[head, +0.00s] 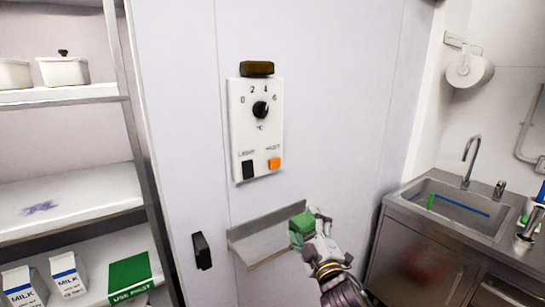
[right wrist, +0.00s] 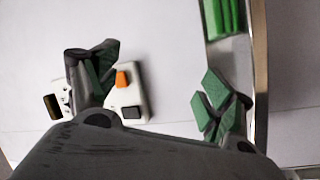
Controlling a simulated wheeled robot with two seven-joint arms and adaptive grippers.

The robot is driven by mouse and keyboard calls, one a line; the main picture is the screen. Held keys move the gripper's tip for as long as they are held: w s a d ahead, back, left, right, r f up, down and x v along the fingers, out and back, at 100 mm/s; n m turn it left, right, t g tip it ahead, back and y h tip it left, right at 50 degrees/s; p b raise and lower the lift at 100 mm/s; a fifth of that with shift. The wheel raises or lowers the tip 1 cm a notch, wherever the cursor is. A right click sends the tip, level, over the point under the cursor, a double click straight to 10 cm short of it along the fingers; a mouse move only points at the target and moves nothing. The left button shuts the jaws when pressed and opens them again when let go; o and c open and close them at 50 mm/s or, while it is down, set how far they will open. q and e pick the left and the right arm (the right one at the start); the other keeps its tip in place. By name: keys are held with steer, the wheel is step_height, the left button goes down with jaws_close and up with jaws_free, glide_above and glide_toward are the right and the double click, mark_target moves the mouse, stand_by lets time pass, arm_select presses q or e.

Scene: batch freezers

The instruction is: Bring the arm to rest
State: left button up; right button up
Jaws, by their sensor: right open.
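My right gripper (head: 306,226) is in front of the pale wall panel, at the right end of a small metal ledge (head: 262,236). In the right wrist view its two green-padded fingers (right wrist: 163,85) stand wide apart with nothing between them. A green block (head: 301,220) is on the ledge, close by the fingers and partly hidden by them in the head view. It also shows at the top of the right wrist view (right wrist: 223,17), apart from the fingers. My left gripper is not in view.
A control plate (head: 256,135) with a dial, a black switch and an orange switch is above the ledge. A black handle (head: 202,250) is lower left. Shelves (head: 75,200) with pots and milk cartons stand at left. A steel sink (head: 450,205) is at right.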

steer(key=s+d+f+m+g+h, duration=0.2)
steer(key=s+d+f+m+g, duration=0.5)
steer(key=f, duration=0.5)
steer(key=s+d+f+m+g+h, duration=0.3)
steer(key=s+d+f+g, duration=0.1)
steer(key=s+f, duration=0.6)
steer(key=s+d+f+m+g, duration=0.2)
steer(key=s+f+g, duration=0.4)
steer(key=s, duration=0.5)
step_height(320, 180, down, 33)
steer(key=s+d, duration=0.1)
steer(key=s, duration=0.1)
steer(key=s+d+f, duration=0.3)
steer(key=s+f, duration=0.7)
steer(key=s, duration=0.1)
steer(key=s+d+f, duration=0.3)
steer(key=s+f, duration=0.7)
steer(key=shift+s+f+g, duration=0.15)
steer(key=shift+s+g, duration=0.2)
steer(key=shift+g, duration=0.05)
